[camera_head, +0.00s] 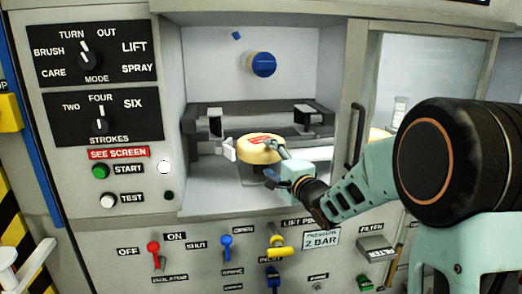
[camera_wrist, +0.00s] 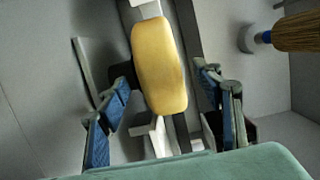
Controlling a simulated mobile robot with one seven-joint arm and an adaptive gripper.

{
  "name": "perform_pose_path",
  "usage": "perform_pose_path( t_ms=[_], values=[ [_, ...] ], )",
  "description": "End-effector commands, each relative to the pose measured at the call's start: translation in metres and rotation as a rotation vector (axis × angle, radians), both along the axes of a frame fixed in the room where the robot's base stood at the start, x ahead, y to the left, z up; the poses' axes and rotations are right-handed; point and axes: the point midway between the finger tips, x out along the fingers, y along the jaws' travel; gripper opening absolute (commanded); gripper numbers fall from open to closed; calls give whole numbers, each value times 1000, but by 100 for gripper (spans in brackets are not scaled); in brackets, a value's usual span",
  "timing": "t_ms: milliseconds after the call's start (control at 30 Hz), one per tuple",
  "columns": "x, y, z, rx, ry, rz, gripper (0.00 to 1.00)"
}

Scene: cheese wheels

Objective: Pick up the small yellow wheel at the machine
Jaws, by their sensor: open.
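The small yellow wheel (camera_head: 252,153) sits in the machine's open chamber, on a low support, with a red label on its top. In the wrist view the yellow wheel (camera_wrist: 160,65) shows edge-on, between my two blue-padded fingers. My gripper (camera_head: 276,160) reaches into the chamber from the right, close by the wheel. In the wrist view my gripper (camera_wrist: 164,80) is open, with a finger on each side of the wheel and visible gaps to both. The wheel's underside is mostly hidden in the head view.
Dark rail with clamp blocks (camera_head: 215,125) runs behind the wheel. A blue round knob (camera_head: 262,65) is on the chamber's back wall. A brush (camera_wrist: 295,33) shows at upper right in the wrist view. The control panel (camera_head: 97,75) is left; levers and switches (camera_head: 226,243) line the front below.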

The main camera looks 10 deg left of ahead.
Motion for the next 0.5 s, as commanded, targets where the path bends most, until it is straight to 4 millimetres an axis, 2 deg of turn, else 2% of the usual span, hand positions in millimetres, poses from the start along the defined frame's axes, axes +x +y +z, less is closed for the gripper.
perform_pose_path(
  t_ms=[167, 433, 500],
  values=[
    [15, 9, -1, 0, 0, 1, 60],
    [17, 10, 0, 0, 0, 0, 60],
    [17, 10, 0, 0, 0, 0, 52]
  ],
)
